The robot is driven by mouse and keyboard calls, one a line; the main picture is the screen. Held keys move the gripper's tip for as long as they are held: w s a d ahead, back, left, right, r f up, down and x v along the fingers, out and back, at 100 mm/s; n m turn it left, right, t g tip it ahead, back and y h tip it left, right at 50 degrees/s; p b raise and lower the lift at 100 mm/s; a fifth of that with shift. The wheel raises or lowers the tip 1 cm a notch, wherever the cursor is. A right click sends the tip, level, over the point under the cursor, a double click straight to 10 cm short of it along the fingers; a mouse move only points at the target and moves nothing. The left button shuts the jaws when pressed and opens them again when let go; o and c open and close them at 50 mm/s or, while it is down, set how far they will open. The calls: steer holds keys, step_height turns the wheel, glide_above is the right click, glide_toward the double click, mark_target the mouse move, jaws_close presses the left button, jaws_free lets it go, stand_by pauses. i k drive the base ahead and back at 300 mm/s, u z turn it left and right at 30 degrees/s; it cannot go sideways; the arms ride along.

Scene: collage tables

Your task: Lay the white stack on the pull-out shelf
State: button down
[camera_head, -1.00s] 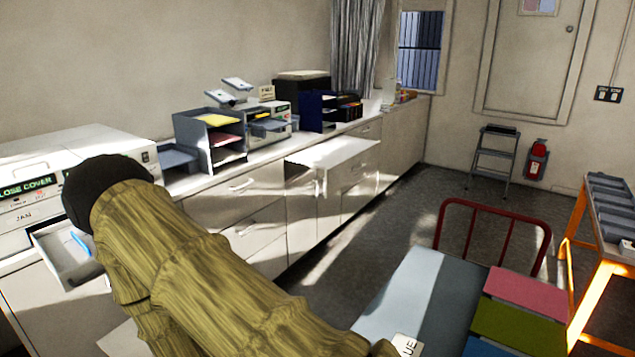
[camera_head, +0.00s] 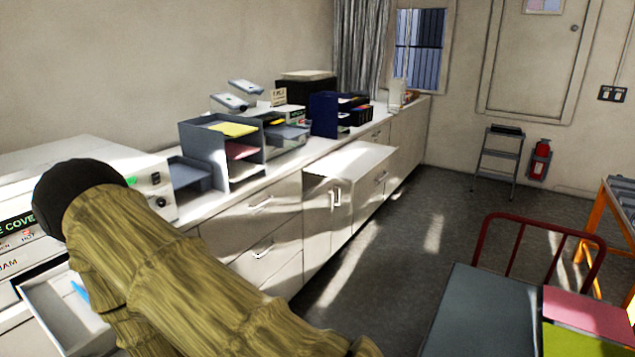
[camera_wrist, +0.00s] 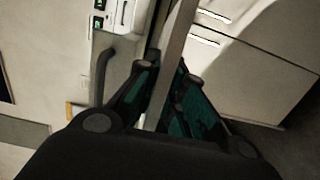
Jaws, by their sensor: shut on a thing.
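My gripper (camera_wrist: 168,92) shows in the wrist view, with dark fingers and teal inner sides. It is shut on a thin pale slab, seen edge-on, which I take for the white stack (camera_wrist: 174,50). The slab runs up between the fingers; its broad faces are hidden. In the head view my sleeved arm covers the lower left and hides the gripper and stack. A white, sunlit surface jutting from the long counter, apparently the pull-out shelf (camera_head: 350,158), is at the middle of the head view. Its top looks bare, and my arm is apart from it.
A grey tray rack (camera_head: 219,162) with coloured paper stands on the counter, near a dark blue organizer (camera_head: 324,114). An open drawer (camera_head: 50,318) juts out at lower left. A table (camera_head: 477,310) and red-framed chair (camera_head: 543,222) are at right. Floor between counter and table is clear.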

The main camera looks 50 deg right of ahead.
mark_target(353, 169)
steer(key=z, duration=0.7)
steer(key=i, duration=1.15)
steer(key=z, duration=0.9)
steer(key=i, duration=0.85)
steer(key=z, duration=1.25)
steer(key=i, duration=1.4)
steer(key=z, duration=0.3)
